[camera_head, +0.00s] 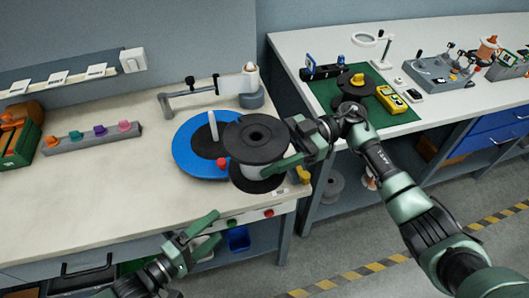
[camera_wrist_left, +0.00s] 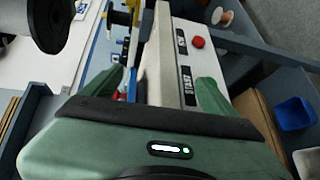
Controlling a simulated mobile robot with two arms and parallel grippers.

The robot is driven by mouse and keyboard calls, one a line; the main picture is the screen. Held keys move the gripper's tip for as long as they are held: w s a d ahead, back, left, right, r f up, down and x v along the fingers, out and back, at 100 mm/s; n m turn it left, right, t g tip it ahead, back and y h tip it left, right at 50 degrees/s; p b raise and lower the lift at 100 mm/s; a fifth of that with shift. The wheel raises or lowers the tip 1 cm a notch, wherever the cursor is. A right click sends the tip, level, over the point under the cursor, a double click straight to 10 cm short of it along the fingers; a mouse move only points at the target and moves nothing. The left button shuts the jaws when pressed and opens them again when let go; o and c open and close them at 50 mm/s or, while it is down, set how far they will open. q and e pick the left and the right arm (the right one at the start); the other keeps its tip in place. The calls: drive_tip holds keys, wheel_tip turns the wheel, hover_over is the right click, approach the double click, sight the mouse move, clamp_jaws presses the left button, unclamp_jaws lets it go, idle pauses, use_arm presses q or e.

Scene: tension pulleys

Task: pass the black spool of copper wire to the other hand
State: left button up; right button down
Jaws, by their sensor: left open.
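The black spool (camera_head: 257,140) has two wide black flanges and a pale winding between them; no copper colour shows. It is in the air at the bench's front right edge, with its top flange facing up. My right gripper (camera_head: 270,168) is shut on the spool from its right side; its far finger is partly hidden. My left gripper (camera_head: 216,228) is open and empty, below and left of the spool, in front of the bench edge.
A blue disc (camera_head: 188,158) with an upright pin lies on the bench behind the spool. A grey arm fixture (camera_head: 185,92) stands behind it. The bench front has a red button (camera_wrist_left: 198,42). A blue bin (camera_head: 238,240) is below. The bench's left front is clear.

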use_arm(q)
drive_tip(key=s+a+f+m+g+y, duration=0.2)
drive_tip(key=a+f+m+y, duration=0.3)
drive_tip(key=f, duration=0.8)
drive_tip(key=s+a+f+m+g+y, duration=0.1)
drive_tip(key=s+a+f+m+y, duration=0.15)
drive_tip(key=a+f, duration=0.8)
drive_tip(key=s+d+f+m+g+y, duration=0.1)
drive_tip(key=s+f+g, duration=0.3)
drive_tip(key=s+f, duration=0.5)
drive_tip(key=s+d+f+m+g+y, duration=0.2)
drive_tip(key=s+f, duration=0.6)
drive_tip(key=s, duration=0.8)
drive_tip(key=d+m+g, duration=0.1)
drive_tip(key=d+m, duration=0.1)
drive_tip(key=shift+s+d+f+g, duration=0.2)
drive_tip(key=shift+d+f+g, duration=0.15)
drive_tip(key=shift+f+g, duration=0.05)
